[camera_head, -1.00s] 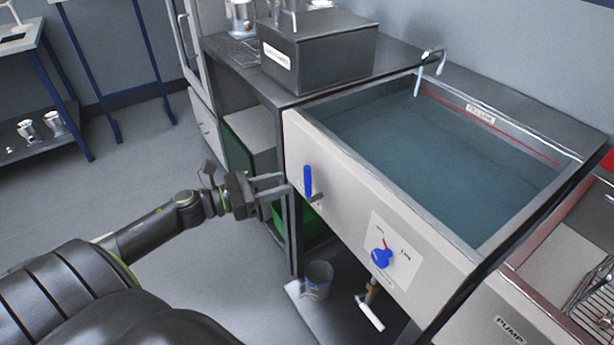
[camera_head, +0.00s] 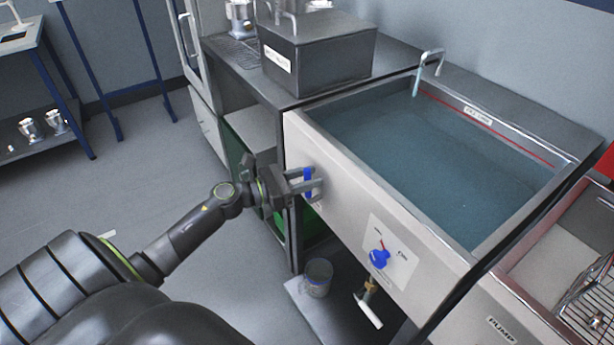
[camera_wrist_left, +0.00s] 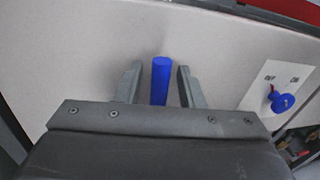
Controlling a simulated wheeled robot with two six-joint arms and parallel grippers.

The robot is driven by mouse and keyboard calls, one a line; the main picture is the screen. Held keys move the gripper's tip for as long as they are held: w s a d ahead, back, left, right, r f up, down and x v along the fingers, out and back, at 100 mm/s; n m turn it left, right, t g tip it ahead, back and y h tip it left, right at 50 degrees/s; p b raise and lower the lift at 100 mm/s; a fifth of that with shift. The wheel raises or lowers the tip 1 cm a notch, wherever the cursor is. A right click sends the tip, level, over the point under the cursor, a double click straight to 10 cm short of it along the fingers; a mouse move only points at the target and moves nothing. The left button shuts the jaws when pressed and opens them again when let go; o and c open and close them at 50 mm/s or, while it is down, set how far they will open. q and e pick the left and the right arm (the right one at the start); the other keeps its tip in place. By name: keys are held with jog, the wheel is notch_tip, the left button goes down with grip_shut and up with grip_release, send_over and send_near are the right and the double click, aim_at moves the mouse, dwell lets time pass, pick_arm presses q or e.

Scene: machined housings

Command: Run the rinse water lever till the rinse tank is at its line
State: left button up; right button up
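The rinse tank (camera_head: 292,130) is a wide metal basin of blue-grey water. A red line with a label (camera_head: 478,116) runs along its back wall, and the water surface lies close below it. A thin stream of water falls from the spout (camera_head: 432,62) at the back. The blue lever (camera_head: 308,182) stands upright on the tank's front panel. My left gripper (camera_head: 316,184) is open, with its fingers on either side of the lever. The left wrist view shows the lever (camera_wrist_left: 160,80) between the two fingers, with gaps on both sides. My right gripper is not in view.
A blue knob (camera_head: 379,259) with a dial sits lower on the front panel. A drain valve (camera_head: 369,305) and a bucket (camera_head: 318,277) are below. A dark box (camera_head: 320,55) stands on the counter left of the tank. A rack basin lies at right.

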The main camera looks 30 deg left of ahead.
pick_arm(q)
jog(key=shift+c, duration=0.3)
grip_shut()
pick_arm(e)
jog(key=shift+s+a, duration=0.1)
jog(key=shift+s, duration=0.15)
pick_arm(q)
jog(key=shift+a+f, duration=0.1)
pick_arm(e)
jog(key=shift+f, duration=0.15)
